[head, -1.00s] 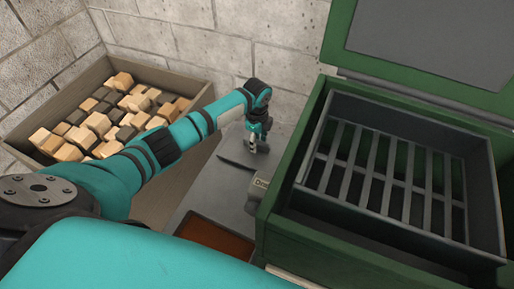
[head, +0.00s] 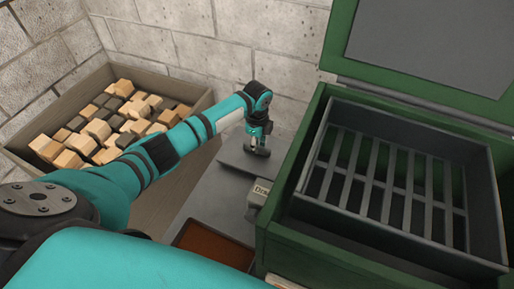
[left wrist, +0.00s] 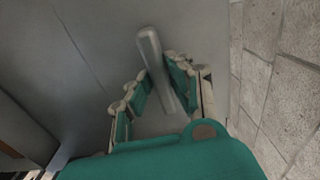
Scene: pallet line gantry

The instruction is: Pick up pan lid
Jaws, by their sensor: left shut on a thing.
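The pan lid (head: 236,160) is a flat, dark grey plate with a bar handle. It lies in the narrow space between the wooden crate and the green box. My left gripper (head: 257,148) points down over it and is shut on the handle. In the left wrist view the pale grey handle (left wrist: 152,55) runs between the two fingers of the left gripper (left wrist: 155,90), above the grey lid (left wrist: 95,45). I cannot tell whether the lid is clear of the surface below. My right gripper is not in view.
A wooden crate (head: 190,88) of light and dark blocks stands at left. A green box (head: 300,205) with a raised lid and a slatted grey tray (head: 395,225) stands at right. A reddish-brown tray (head: 213,247) and a small labelled block (head: 259,193) are close by. A block wall is behind.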

